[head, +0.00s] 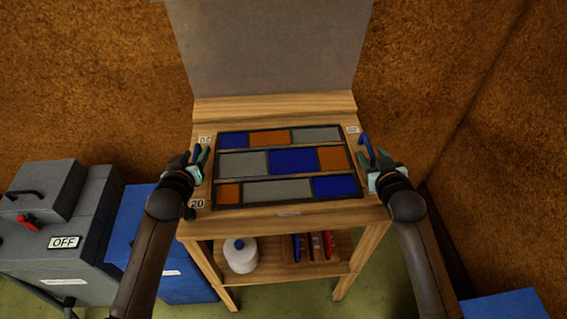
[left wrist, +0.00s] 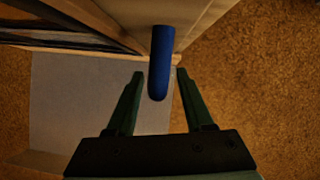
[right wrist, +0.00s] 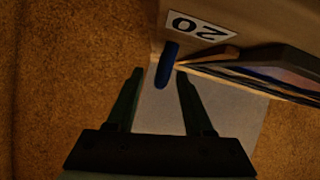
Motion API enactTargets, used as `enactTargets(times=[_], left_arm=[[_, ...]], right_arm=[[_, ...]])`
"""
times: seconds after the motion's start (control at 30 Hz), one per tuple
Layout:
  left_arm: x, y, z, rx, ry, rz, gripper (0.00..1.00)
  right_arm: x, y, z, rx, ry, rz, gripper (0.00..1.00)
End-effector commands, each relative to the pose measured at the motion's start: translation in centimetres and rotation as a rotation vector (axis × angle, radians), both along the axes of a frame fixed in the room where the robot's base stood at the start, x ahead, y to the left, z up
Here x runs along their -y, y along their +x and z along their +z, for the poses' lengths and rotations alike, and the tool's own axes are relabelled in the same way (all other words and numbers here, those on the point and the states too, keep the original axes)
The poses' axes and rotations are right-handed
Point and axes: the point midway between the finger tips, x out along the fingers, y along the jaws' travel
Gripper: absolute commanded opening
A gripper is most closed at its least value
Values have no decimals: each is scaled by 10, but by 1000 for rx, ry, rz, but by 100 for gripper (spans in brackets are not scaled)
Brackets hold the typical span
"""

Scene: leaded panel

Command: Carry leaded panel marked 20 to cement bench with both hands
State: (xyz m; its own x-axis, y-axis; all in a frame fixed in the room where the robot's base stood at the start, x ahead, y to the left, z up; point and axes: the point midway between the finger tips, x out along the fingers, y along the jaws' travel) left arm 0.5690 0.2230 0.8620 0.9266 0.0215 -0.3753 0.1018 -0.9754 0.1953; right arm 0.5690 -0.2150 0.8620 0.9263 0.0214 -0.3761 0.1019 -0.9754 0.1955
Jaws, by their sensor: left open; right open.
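The leaded panel (head: 291,162), with blue, orange and grey panes in dark lead, lies flat on a wooden board on a wooden stand. A label reading 20 (head: 197,204) is at the left front corner; a 20 label also shows in the right wrist view (right wrist: 200,27). My left gripper (head: 202,156) is at the left edge, open, with a blue handle (left wrist: 160,65) between its fingers. My right gripper (head: 373,160) is at the right edge, open, with another blue handle (right wrist: 166,68) between its fingers. I cannot tell which thing is the cement bench.
A grey upright sheet (head: 270,45) stands behind the stand. Its lower shelf (head: 270,262) holds a white container (head: 240,256) and a tray of tools (head: 312,247). A grey machine marked OFF (head: 65,243) and a blue box (head: 140,215) stand at left. Brown walls are close behind and right.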

Motion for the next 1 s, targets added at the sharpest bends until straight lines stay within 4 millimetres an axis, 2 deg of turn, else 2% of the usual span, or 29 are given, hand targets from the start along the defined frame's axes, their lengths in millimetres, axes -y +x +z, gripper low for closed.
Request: enactTargets(times=[0.43, 0.87, 0.9, 1.0], left_arm=[[0, 6, -2, 0, 0, 0, 51], [0, 6, -2, 0, 0, 0, 3], [0, 6, -2, 0, 0, 0, 0], [0, 6, -2, 0, 0, 0, 0]], right_arm=[[0, 6, -2, 1, 1, 0, 51], [0, 6, -2, 1, 0, 0, 3], [0, 6, -2, 1, 0, 0, 0], [0, 6, -2, 0, 0, 0, 0]])
